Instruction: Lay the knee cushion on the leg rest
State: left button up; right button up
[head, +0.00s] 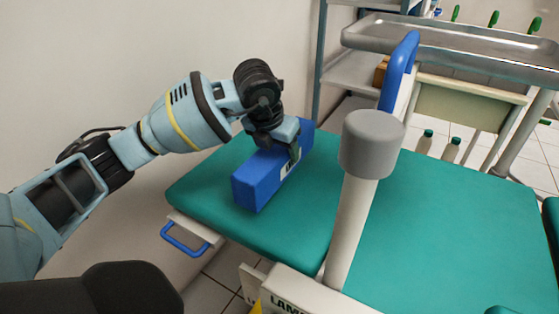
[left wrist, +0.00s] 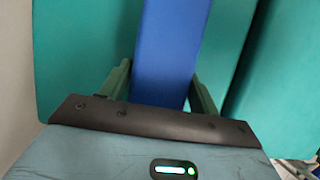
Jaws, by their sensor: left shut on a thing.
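The knee cushion (head: 259,178) is a long blue block. It lies on or just above the teal leg rest (head: 208,190) at the left end of the padded chair; I cannot tell whether it touches the pad. My left gripper (head: 291,155) is over the cushion with its fingers on both sides, shut on it. In the left wrist view the cushion (left wrist: 172,45) runs between the two dark green fingers of the gripper (left wrist: 160,90), with the teal leg rest (left wrist: 85,50) on both sides. My right gripper is not in view.
A grey-capped post (head: 372,145) rises in front of the chair, right of the cushion. A blue-edged armrest (head: 399,72) stands behind it. A metal tray (head: 450,45) on a shelf stand is at the back. The wide teal seat (head: 450,225) is clear.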

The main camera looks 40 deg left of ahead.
pick_arm(q)
jog(key=shift+w+a, duration=0.1)
jog(key=shift+w, duration=0.05)
jog(key=f+b, duration=0.1)
jog(key=f, duration=0.1)
jog(key=f+b, duration=0.1)
jog(key=shift+w+a+f, duration=0.15)
jog(key=shift+a+f, duration=0.05)
jog(key=shift+f, duration=0.15)
jog(key=shift+r, duration=0.15)
jog(key=shift+f, duration=0.25)
jog(key=o, duration=1.1)
jog(key=shift+r, duration=0.15)
